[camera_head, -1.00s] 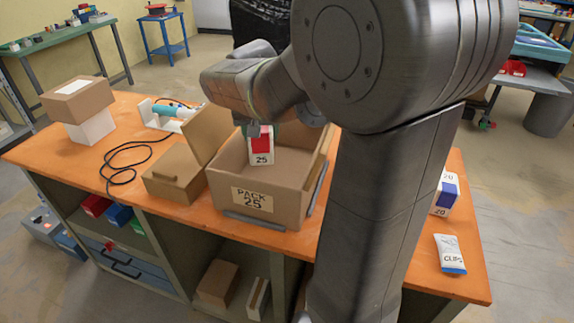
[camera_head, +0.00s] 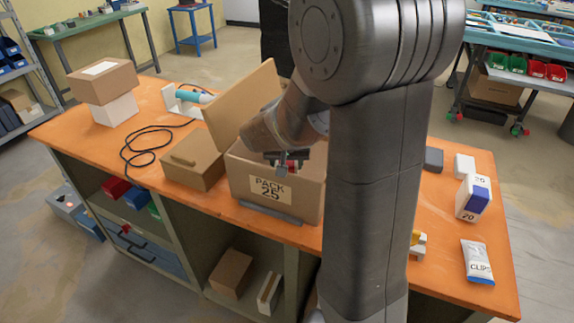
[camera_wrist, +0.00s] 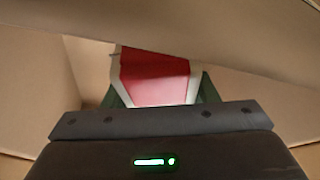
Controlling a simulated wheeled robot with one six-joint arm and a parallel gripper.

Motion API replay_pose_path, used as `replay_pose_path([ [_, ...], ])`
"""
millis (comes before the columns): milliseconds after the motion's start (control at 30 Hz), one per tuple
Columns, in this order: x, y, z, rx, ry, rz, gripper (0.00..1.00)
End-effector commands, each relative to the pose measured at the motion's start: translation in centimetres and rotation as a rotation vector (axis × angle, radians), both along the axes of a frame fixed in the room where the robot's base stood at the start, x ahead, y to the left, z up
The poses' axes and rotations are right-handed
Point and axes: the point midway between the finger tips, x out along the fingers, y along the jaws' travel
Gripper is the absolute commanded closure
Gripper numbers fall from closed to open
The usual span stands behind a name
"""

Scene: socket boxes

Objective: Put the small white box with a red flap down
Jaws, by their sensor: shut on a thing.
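The small white box with a red flap shows in the wrist view (camera_wrist: 156,80), its red face and pale edges between my fingers. In the head view only a bit of its red (camera_head: 292,167) shows; the rest is hidden. My gripper (camera_head: 288,166) is shut on it, pointing down at the open cardboard carton marked PACK 25 (camera_head: 303,200), close to its front rim. Cardboard walls surround the small box in the wrist view. I cannot tell whether it touches the carton's floor.
The carton's raised flap (camera_head: 240,105) stands at the left. A closed cardboard box (camera_head: 193,165) sits left of the carton, with a black cable (camera_head: 140,145) beyond.

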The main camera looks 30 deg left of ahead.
Motion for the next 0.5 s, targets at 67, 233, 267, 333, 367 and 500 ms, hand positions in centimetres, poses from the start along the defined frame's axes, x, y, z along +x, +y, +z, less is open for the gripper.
replay_pose_path([
  [67, 0.01, 0.00, -0.67, 0.000, 0.000, 0.000, 0.84],
  [233, 0.02, 0.04, -0.72, 0.003, -0.001, 0.000, 0.84],
  [267, 0.02, 0.04, -0.72, 0.003, -0.001, 0.000, 0.84],
  [333, 0.02, 0.03, -0.76, 0.002, -0.001, -0.001, 0.84],
  [367, 0.02, 0.04, -0.83, 0.002, -0.001, -0.001, 0.84],
  [500, 0.00, 0.01, -1.05, 0.001, 0.001, -0.001, 0.40],
])
